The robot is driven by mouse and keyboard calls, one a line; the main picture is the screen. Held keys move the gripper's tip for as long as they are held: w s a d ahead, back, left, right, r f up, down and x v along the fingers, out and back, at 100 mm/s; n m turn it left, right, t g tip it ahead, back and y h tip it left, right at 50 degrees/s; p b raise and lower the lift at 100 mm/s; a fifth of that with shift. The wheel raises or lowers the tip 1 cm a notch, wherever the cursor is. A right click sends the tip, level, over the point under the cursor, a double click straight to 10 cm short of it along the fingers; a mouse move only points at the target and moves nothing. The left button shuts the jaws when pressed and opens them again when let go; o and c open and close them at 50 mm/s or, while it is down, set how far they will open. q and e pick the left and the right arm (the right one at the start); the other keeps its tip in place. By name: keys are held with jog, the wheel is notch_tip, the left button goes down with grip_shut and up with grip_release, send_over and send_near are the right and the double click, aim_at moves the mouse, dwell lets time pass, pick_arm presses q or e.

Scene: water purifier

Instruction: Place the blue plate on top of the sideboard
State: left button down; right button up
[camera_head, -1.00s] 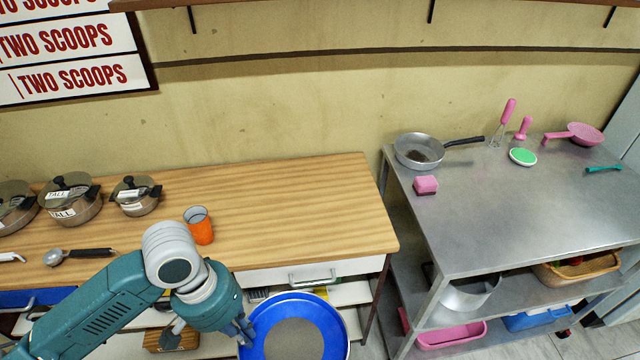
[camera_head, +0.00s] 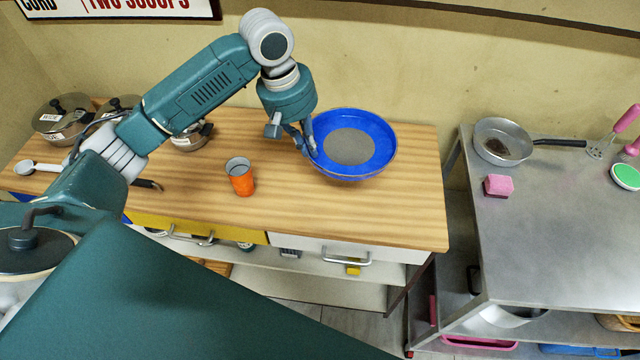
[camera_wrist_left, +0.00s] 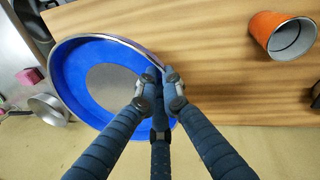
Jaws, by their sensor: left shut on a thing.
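The blue plate (camera_head: 378,141) with a grey centre is over the right part of the wooden sideboard top (camera_head: 410,215) in the head view. My left gripper (camera_head: 308,146) is shut on the plate's left rim. In the left wrist view the fingers (camera_wrist_left: 160,85) pinch the rim of the plate (camera_wrist_left: 75,82), and the wooden top (camera_wrist_left: 215,50) shows beyond it. I cannot tell whether the plate touches the top or is just above it. My right gripper is not in view.
An orange cup (camera_head: 240,178) stands left of the plate. Lidded pots (camera_head: 62,118) stand at the sideboard's left end. A metal table (camera_head: 540,230) with a pan (camera_head: 503,140) and a pink sponge (camera_head: 498,186) is at the right. The wood in front of the plate is clear.

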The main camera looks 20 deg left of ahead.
aim_at(313, 194)
pick_arm(q)
jog(key=a+x, duration=0.1)
jog(key=x, duration=0.4)
jog(key=s+p+x, duration=0.1)
jog(key=x, duration=0.4)
jog(key=s+a+x, duration=0.1)
jog(key=x, duration=0.4)
jog(key=shift+a+f, duration=0.35)
jog(key=shift+f, duration=0.1)
jog(key=c, duration=1.9)
grip_release()
jog(key=v, duration=1.2)
jog(key=shift+b, duration=0.35)
